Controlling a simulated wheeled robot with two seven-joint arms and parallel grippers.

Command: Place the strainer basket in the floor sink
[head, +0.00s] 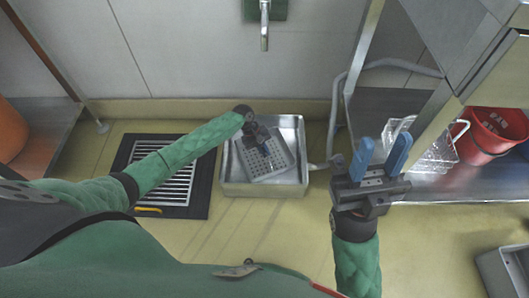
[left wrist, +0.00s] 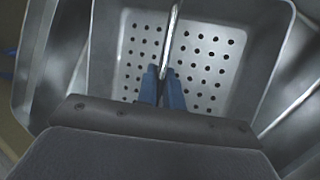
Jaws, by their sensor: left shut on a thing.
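The strainer basket (head: 265,160) is a grey metal box with a perforated bottom, seen in the head view inside the floor sink (head: 233,188), tilted and turned relative to the sink's walls. My left gripper (head: 266,148) is over it. In the left wrist view the left gripper (left wrist: 163,88) has its blue fingers shut on the thin metal handle of the basket (left wrist: 200,60). The sink's walls (left wrist: 38,60) show around the basket there. Whether the basket rests on the sink's bottom cannot be told. My right gripper (head: 381,160) is open and empty, right of the sink.
A floor grate (head: 176,190) lies left of the sink. A faucet (head: 264,25) is on the wall above. A steel shelf (head: 440,185) at right holds a clear rack (head: 432,155) and a red bucket (head: 490,133). A metal container (head: 500,268) stands at the lower right.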

